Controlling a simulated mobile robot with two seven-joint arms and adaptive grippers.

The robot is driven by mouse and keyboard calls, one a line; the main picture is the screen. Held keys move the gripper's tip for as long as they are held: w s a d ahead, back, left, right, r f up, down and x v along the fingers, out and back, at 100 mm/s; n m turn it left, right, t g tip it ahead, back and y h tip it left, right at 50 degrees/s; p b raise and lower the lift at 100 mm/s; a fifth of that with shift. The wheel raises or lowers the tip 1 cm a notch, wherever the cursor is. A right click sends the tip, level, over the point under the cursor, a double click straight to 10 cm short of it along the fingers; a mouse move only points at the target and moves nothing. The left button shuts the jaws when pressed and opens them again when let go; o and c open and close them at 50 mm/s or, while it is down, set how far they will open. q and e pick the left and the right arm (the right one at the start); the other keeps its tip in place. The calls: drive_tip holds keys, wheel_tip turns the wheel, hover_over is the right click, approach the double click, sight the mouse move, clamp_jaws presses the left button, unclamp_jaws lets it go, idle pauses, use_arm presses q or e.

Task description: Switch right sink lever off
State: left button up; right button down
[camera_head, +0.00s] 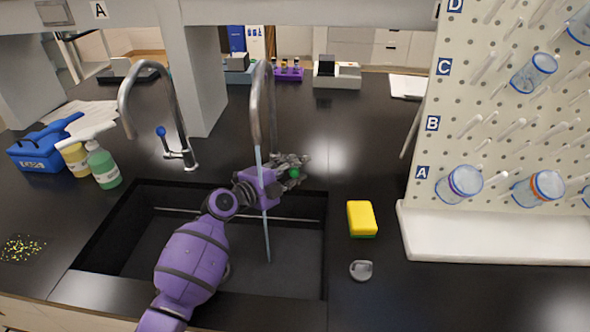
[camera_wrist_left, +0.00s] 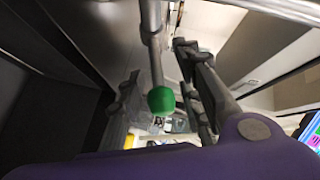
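The right tap (camera_head: 262,100) is a tall curved metal spout at the back of the sink. A pale stream of water (camera_head: 266,220) runs from it into the basin. Its lever has a green knob (camera_head: 294,173), which also shows in the left wrist view (camera_wrist_left: 161,100) at the end of a metal rod. My left gripper (camera_head: 296,163) is at this lever, behind the stream. In the wrist view its fingers stand apart on either side of the green knob, with visible gaps. The lever's base is mostly hidden by the gripper. My right gripper is out of view.
The left tap (camera_head: 155,100) has a blue-knobbed lever (camera_head: 161,131) and no visible water. A yellow sponge (camera_head: 361,217) and a small grey object (camera_head: 361,270) lie right of the dark sink (camera_head: 120,235). A white pegboard (camera_head: 470,130) stands further right. Bottles stand left.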

use_arm(q)
clamp_jaws()
idle(0.5)
